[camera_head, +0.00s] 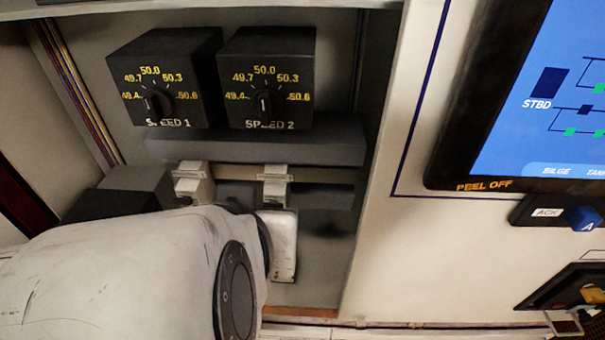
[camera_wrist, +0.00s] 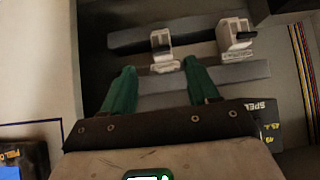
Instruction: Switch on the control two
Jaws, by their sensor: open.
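Two white breakers sit side by side on a rail under the speed boxes in the head view: a left one (camera_head: 193,185) and a right one (camera_head: 275,180). I take the right one, below SPEED 2, as control two. In the wrist view, which is upside down, that breaker (camera_wrist: 162,62) is on the left and the other (camera_wrist: 235,50) on the right. Each has a dark lever; I cannot tell its position surely. My gripper (camera_wrist: 158,66) is open, its green fingers apart on either side of the right breaker's line. I cannot tell contact. My arm hides the fingers in the head view.
The black SPEED 1 box (camera_head: 165,80) and SPEED 2 box (camera_head: 266,80) stick out above the breakers. A dark grey ledge (camera_head: 255,148) runs below them. The cabinet's side wall (camera_head: 375,150) bounds the recess on the right. A blue display (camera_head: 545,100) lies beyond it.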

